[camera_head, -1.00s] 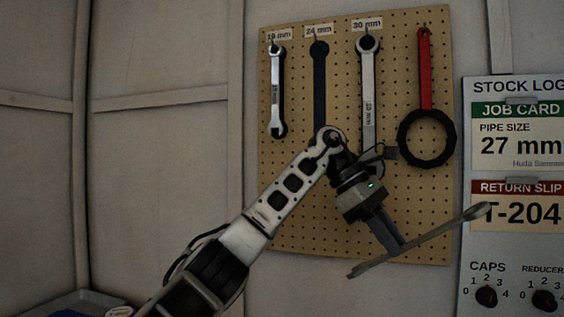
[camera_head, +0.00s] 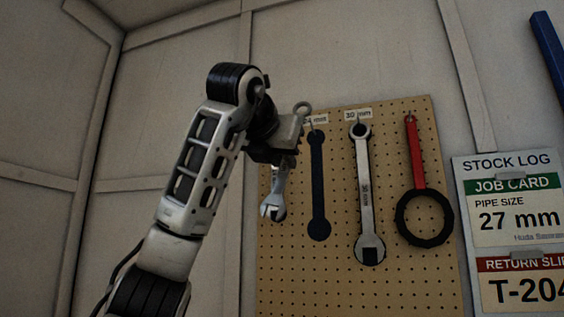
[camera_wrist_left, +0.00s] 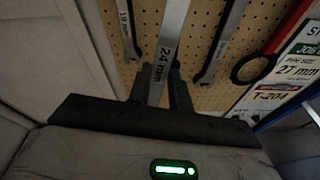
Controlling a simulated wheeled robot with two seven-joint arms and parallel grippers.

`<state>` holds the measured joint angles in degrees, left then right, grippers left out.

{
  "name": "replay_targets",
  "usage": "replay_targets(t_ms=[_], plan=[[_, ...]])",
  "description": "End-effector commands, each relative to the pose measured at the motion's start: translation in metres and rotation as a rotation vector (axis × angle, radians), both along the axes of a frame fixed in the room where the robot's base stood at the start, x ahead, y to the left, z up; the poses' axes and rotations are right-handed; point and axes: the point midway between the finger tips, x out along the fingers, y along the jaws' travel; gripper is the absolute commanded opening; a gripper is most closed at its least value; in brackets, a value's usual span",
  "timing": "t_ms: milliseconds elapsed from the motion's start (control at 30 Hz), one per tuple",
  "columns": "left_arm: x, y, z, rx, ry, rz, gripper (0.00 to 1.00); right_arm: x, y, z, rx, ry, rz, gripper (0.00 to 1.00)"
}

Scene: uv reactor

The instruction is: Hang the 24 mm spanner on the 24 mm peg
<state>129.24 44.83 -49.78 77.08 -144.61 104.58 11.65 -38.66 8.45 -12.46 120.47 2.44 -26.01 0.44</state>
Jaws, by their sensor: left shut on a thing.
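My left gripper (camera_head: 284,143) is shut on a steel spanner at the upper left of the pegboard in the head view. The held spanner (camera_head: 304,108) is tilted, with its ring end up beside the 24 mm label and an open end low on the left. In the left wrist view the held spanner (camera_wrist_left: 171,45) reads "24 mm" between the fingers (camera_wrist_left: 160,85). The 24 mm label (camera_head: 317,120) is partly covered; a dark spanner silhouette (camera_head: 318,185) below it is bare. I cannot tell the ring's distance from the peg. My right gripper is not in view.
The pegboard (camera_head: 290,270) also holds a 30 mm spanner (camera_head: 364,195) and a red-handled ring tool (camera_head: 417,160). A 19 mm spanner (camera_wrist_left: 127,32) hangs at left in the left wrist view. A stock log board (camera_head: 515,225) stands at right.

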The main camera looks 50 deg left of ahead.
Motion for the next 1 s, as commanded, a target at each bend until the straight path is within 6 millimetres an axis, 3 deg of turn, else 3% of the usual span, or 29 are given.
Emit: replay_targets(t_ms=[1000], plan=[[0.051, 0.028, -0.004, 0.001, 0.0, -0.002, 0.0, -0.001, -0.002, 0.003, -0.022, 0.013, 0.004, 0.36]])
